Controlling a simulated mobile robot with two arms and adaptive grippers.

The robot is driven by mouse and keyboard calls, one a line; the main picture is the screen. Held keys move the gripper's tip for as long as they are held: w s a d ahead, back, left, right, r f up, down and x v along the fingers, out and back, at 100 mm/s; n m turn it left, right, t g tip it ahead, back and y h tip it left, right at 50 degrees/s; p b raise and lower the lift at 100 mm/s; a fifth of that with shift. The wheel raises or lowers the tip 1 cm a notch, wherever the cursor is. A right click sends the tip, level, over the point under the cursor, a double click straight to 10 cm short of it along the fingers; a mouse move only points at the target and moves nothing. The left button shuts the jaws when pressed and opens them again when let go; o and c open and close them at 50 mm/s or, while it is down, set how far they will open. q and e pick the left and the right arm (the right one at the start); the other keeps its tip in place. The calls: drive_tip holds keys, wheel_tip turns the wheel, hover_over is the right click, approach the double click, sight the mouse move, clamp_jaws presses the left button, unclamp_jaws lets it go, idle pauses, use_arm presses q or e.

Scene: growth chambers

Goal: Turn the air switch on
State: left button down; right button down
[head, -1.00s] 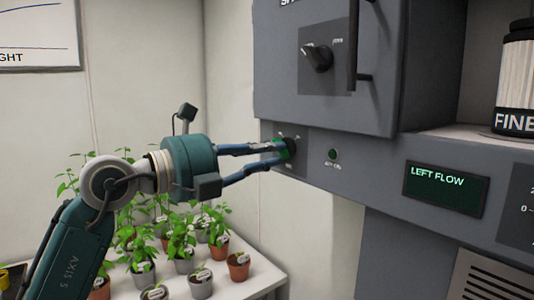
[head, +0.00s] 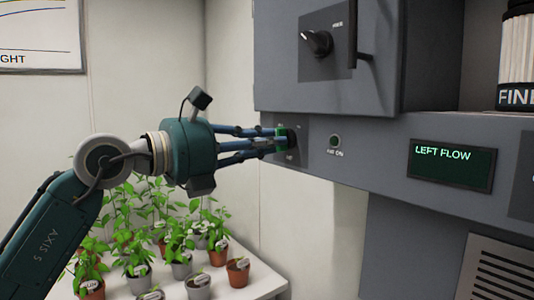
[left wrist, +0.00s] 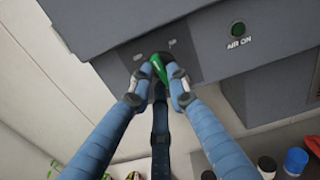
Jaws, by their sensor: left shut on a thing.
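The air switch is a small knob (left wrist: 159,68) with a green face, on the left end of the grey control panel (head: 385,160). My left gripper (head: 281,140) reaches in from the left, and its blue fingers are shut on the knob. In the left wrist view the fingertips of my left gripper (left wrist: 160,76) press on both sides of the knob and hide part of it. The round "AIR ON" lamp (head: 334,141) sits just right of the knob. It looks dark green; it also shows in the left wrist view (left wrist: 238,30). My right gripper is not in view.
A grey box with a black rotary knob (head: 317,43) and a dark handle juts out above the panel. A "LEFT FLOW" display (head: 452,165) is farther right. Several potted plants stand on a white table (head: 262,281) below my left arm.

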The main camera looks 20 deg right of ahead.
use_arm(q)
drive_tip(key=m+b, duration=0.3)
drive_tip(key=m, duration=0.7)
drive_tip(key=shift+r, duration=0.2)
drive_tip(key=shift+m, duration=0.4)
drive_tip(key=c, duration=1.6)
unclamp_jaws()
drive_tip(key=shift+c, duration=0.2)
